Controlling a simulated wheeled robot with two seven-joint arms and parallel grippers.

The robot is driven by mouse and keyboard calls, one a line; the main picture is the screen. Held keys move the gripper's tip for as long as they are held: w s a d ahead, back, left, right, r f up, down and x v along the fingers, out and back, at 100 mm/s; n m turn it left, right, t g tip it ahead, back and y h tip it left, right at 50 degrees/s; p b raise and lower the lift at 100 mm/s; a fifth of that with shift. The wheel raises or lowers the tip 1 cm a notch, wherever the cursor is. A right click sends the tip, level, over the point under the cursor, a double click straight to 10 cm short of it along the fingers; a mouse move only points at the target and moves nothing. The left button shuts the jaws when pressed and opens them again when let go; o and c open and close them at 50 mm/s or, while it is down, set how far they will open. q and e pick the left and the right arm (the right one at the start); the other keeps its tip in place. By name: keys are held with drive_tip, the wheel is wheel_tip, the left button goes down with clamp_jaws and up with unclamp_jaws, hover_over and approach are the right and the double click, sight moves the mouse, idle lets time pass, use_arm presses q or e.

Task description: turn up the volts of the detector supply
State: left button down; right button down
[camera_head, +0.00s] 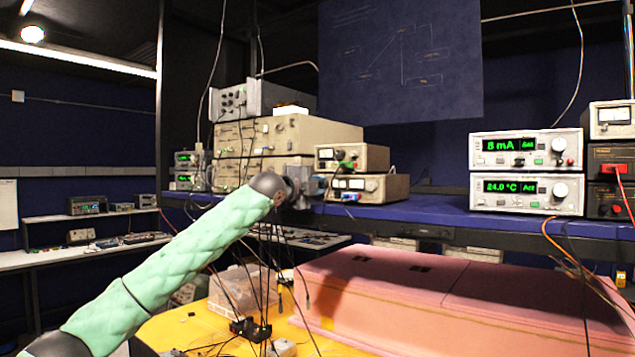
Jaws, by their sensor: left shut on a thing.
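My left arm comes in from the lower left, and my left gripper (308,186) is at the shelf instruments, shut on what looks like a front knob. The gripper hides the knob. It is in front of the right part of the lower wide beige unit (232,173), beside a small beige supply with a meter (380,186). A similar small supply (352,157) sits on top of that one. I cannot tell which unit is the detector supply, and no volts reading is legible. My right gripper is not in view.
Two white units with green displays, 8 mA (512,147) and 24.0 °C (512,187), stand on the blue shelf (430,210) at the right. Below are a pink foam enclosure (420,290) and hanging cables. The shelf is clear between the small supplies and white units.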

use_arm(q)
drive_tip(key=shift+f, duration=0.1)
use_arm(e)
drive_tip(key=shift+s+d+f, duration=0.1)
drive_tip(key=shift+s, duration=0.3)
use_arm(q)
drive_tip(key=c, duration=1.2)
unclamp_jaws()
drive_tip(key=shift+s+a+f+b, duration=0.1)
drive_tip(key=shift+s+a+b, duration=0.2)
drive_tip(key=shift+s, duration=0.1)
drive_tip(key=b+v, duration=0.3)
drive_tip(key=v, duration=0.4)
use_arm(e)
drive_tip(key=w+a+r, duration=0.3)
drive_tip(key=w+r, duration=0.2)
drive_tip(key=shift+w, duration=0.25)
use_arm(q)
drive_tip(key=shift+w, duration=0.1)
